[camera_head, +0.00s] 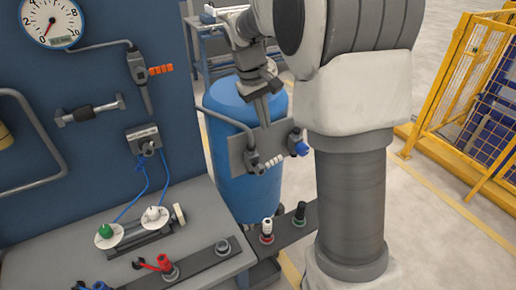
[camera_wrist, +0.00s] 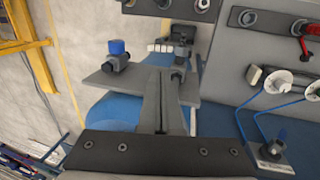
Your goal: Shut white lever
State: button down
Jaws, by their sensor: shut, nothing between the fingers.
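The white lever (camera_head: 275,161) is a short ribbed handle on a dark valve (camera_head: 252,162), mounted on a grey plate in front of the blue tank. In the head view it points right from the valve. In the wrist view the white lever (camera_wrist: 160,46) points left from the valve (camera_wrist: 181,50). My gripper (camera_head: 264,123) is shut and empty, pointing down just above and in front of the plate. In the wrist view the closed fingers (camera_wrist: 168,75) end close to the valve and lever; whether they touch is not clear.
A blue knob (camera_head: 300,146) sits on the plate's right end. The blue tank (camera_head: 244,110) stands behind. A panel (camera_head: 85,175) with a gauge and an orange lever (camera_head: 160,70) is at left. White and black knobs (camera_head: 267,229) stand below. A yellow fence (camera_head: 470,90) is at right.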

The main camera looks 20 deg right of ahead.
aim_at(278, 158)
jog(key=x, duration=1.3)
jog(key=shift+w+d, duration=0.2)
jog(key=shift+w, duration=0.05)
jog(key=shift+f, duration=0.1)
jog(key=shift+w+d+f+b, duration=0.15)
jog(key=shift+d+f+b, duration=0.45)
jog(key=shift+f+b, duration=0.1)
jog(key=shift+r, duration=0.15)
jog(key=d+p+v, duration=0.3)
jog(key=v, duration=1)
jog(key=shift+r, duration=0.7)
